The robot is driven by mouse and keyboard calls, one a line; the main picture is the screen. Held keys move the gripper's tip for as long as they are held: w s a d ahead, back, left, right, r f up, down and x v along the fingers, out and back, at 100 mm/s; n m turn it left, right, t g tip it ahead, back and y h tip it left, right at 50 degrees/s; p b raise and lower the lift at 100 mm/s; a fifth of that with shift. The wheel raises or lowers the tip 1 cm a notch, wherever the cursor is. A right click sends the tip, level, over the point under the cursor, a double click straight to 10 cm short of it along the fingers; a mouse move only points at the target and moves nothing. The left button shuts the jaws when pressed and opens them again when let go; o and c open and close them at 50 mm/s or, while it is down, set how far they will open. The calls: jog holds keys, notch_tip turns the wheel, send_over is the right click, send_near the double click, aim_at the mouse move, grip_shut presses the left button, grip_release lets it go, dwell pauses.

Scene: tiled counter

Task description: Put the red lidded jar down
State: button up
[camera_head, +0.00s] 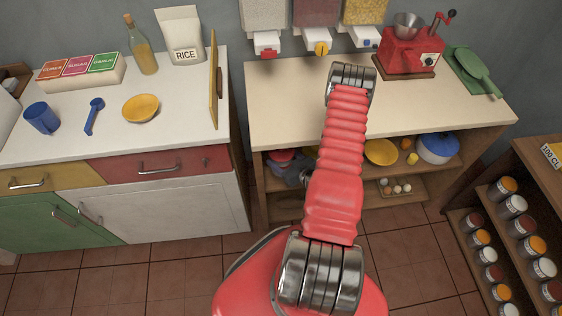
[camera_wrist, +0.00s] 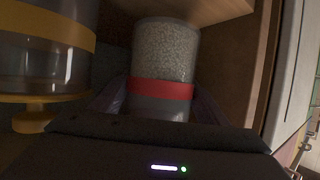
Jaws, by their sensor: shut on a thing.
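The jar (camera_wrist: 164,52) is in the middle of the wrist view, with grey speckled contents, a red band and a greyer part below the band. My gripper (camera_wrist: 160,98) is shut on it, with dark fingers along both sides near the red band. In the head view my gripper (camera_head: 288,173) is low inside the open shelf under the right counter, partly hidden by the counter edge and my arm. A small red rounded patch shows beside it there; I cannot tell whether it is the jar's lid. Whether the jar touches the shelf is unclear.
A clear container with a yellow band (camera_wrist: 45,45) stands close left of the jar in the wrist view. A wooden panel (camera_wrist: 232,70) is close on the right. The shelf also holds a yellow bowl (camera_head: 381,152), a blue pot (camera_head: 438,149) and an egg tray (camera_head: 396,192).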

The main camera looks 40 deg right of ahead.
jog(key=shift+w, duration=0.55)
jog(key=shift+f, duration=1.7)
jog(key=shift+f, duration=0.1)
jog(key=o, duration=1.4)
jog(key=shift+s, duration=0.1)
jog(key=v, duration=1.2)
jog(key=shift+f, duration=0.1)
